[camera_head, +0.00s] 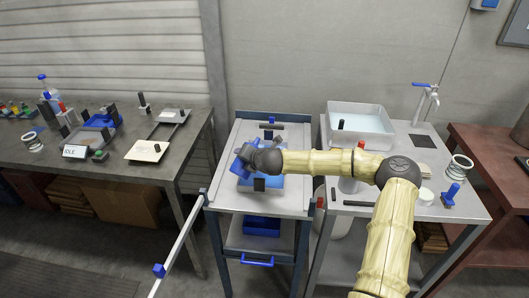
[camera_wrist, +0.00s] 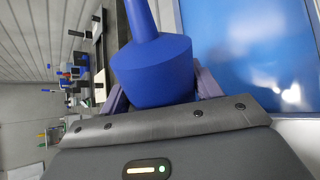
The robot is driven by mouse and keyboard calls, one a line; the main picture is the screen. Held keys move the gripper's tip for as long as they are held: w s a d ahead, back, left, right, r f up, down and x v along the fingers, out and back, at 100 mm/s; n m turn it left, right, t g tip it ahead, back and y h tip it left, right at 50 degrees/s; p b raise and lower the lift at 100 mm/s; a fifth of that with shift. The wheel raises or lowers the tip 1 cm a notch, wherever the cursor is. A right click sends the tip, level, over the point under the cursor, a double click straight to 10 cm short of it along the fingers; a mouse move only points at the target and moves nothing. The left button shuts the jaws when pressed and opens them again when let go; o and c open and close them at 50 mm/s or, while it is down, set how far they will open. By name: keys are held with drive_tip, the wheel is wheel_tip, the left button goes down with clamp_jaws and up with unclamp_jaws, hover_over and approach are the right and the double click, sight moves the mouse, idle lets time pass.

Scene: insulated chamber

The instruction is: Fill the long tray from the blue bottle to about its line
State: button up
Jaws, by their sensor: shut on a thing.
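My gripper (camera_wrist: 152,92) is shut on the blue bottle (camera_wrist: 152,65), whose narrow neck points away from the palm side in the wrist view. In the head view the bottle (camera_head: 242,160) is tilted over the cart, partly hidden by my wrist. The long tray (camera_head: 292,186) lies below it on the cart top and shows a blue surface. In the wrist view a broad, shiny blue surface (camera_wrist: 245,50) lies to the right of the bottle. The bottle's mouth is out of frame. I cannot make out a pouring stream or the fill line.
The cart (camera_head: 240,208) stands between the left bench (camera_head: 185,150) with small items and the right table (camera_head: 400,208). A white basin of water (camera_head: 360,122) and a blue-handled tap (camera_head: 425,100) are on the right table. A rail with a blue knob (camera_head: 159,270) stands front left.

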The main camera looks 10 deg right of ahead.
drive_tip(key=shift+s+a+f+m+g, duration=0.1)
drive_tip(key=shift+a+f+m+g, duration=0.05)
drive_tip(key=shift+f+m+g, duration=0.2)
idle(1.6)
drive_tip(key=shift+s+a+f+m+g+y, duration=0.1)
drive_tip(key=shift+s+f+m+g+y, duration=0.1)
drive_tip(key=shift+m+g+y, duration=0.3)
idle(2.0)
drive_tip(key=shift+w+d+f+m+g+y, duration=0.2)
drive_tip(key=shift+w+d+m+g+y, duration=0.05)
drive_tip(key=shift+w+d+g+y, duration=0.25)
idle(2.0)
drive_tip(key=shift+r+g, duration=0.25)
idle(0.8)
